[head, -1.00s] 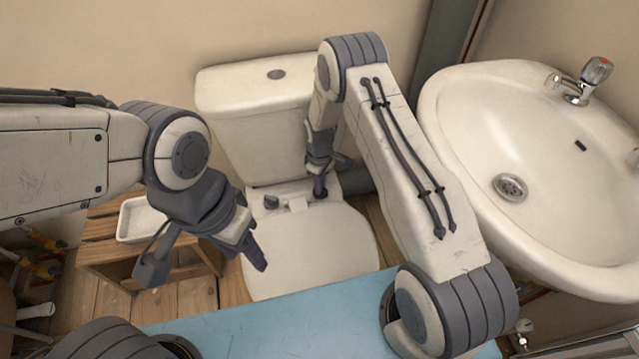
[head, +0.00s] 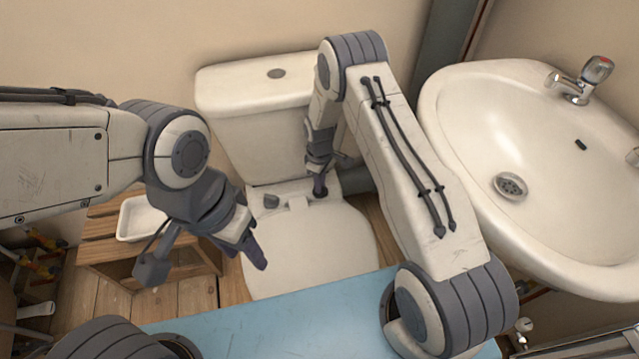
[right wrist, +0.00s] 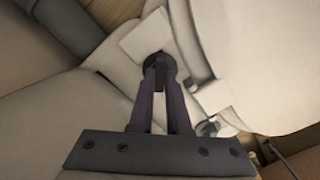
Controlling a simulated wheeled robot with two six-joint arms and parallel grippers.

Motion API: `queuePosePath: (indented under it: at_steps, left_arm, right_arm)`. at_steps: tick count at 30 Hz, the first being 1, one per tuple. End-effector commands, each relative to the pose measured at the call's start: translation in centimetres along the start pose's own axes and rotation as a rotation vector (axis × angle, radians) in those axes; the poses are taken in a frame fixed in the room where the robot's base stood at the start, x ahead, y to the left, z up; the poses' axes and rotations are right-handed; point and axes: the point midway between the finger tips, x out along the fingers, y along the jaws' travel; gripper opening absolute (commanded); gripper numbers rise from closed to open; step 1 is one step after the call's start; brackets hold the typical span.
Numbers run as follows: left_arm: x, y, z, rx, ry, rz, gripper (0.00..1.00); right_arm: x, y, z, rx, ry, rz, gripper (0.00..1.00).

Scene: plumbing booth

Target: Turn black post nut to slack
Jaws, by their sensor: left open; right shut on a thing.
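The black post nut (right wrist: 159,65) sits on the white ledge at the back of the toilet bowl, between the fingertips of my right gripper (right wrist: 160,78). In the head view, my right gripper (head: 319,190) points down at the ledge's right-hand post and mostly hides the nut. It is shut on the nut. A second dark fitting (head: 271,201) stands on the ledge to the left. My left gripper (head: 256,255) is open and empty, above the left edge of the closed toilet lid (head: 320,255).
The cistern (head: 255,105) stands behind the ledge. A white basin (head: 460,110) with a tap is at the right. A wooden stool (head: 105,255) bearing a white tray (head: 125,225) stands at the left. A blue surface (head: 290,318) lies in front.

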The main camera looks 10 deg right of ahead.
Motion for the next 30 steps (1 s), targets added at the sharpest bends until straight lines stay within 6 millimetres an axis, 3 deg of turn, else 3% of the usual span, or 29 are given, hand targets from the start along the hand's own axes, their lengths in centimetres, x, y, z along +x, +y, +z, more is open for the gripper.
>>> queuePosePath:
  at_steps: [12, 13, 15, 25, 30]
  left_arm:
    - [0.0, 0.0, 0.0, 0.0, 0.0, 0.0, 0.5]
    - [0.0, 0.0, 0.0, 0.0, 0.0, 0.0, 0.5]
    - [0.0, 0.0, 0.0, 0.0, 0.0, 0.0, 0.5]
    - [-0.1, 0.0, 0.0, 0.0, 0.0, 0.0, 0.5]
    - [-0.6, 0.0, 0.0, 0.0, 0.0, 0.0, 0.5]
  right_arm:
    - [0.0, 0.0, 0.0, 0.0, 0.0, 0.0, 0.0]
    - [0.0, 0.0, 0.0, 0.0, 0.0, 0.0, 0.23]
    - [0.0, 0.0, 0.0, 0.0, 0.0, 0.0, 0.47]
    - [-0.2, 0.0, 0.0, 0.0, 0.0, 0.0, 0.47]
    - [-2.1, 0.1, -0.1, 0.0, 0.002, 0.002, 0.47]
